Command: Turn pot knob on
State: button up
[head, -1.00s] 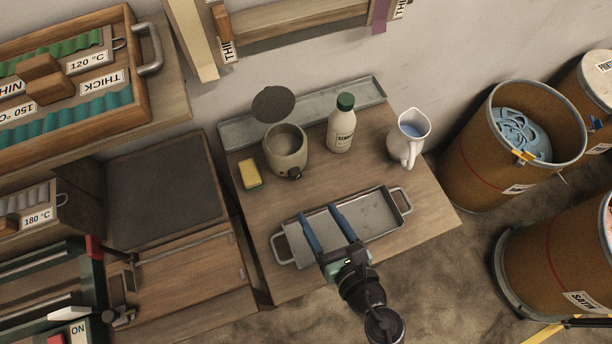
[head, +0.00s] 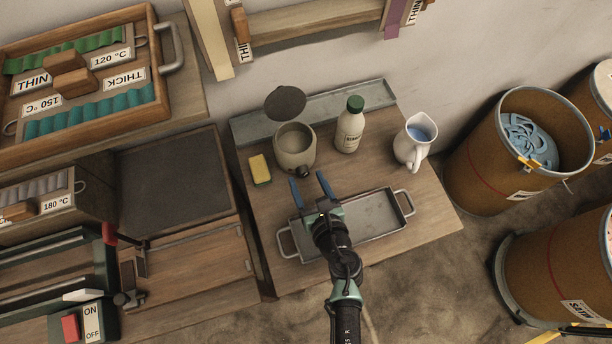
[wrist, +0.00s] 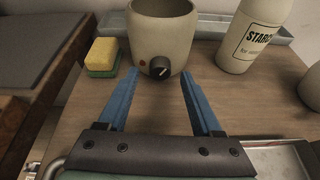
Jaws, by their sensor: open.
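The pot (head: 295,148) is a cream, round vessel on the wooden table, with its dark round lid raised behind it. Its black knob (head: 305,172) is on the front, and it also shows in the wrist view (wrist: 159,68) with a pale pointer mark. A small reddish-brown dot sits left of the knob. My gripper (head: 308,183) is open and empty, its two blue fingers pointing at the pot. In the wrist view the fingers lie on either side of the knob's line, short of it, and nothing is between them.
A yellow and green sponge (head: 260,169) lies left of the pot. A starch bottle (head: 349,127) and a white jug (head: 412,142) stand to the right. A metal tray (head: 388,228) lies under and beside my arm. Bare table shows between tray and pot.

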jog(key=shift+x, duration=0.8)
grip_shut()
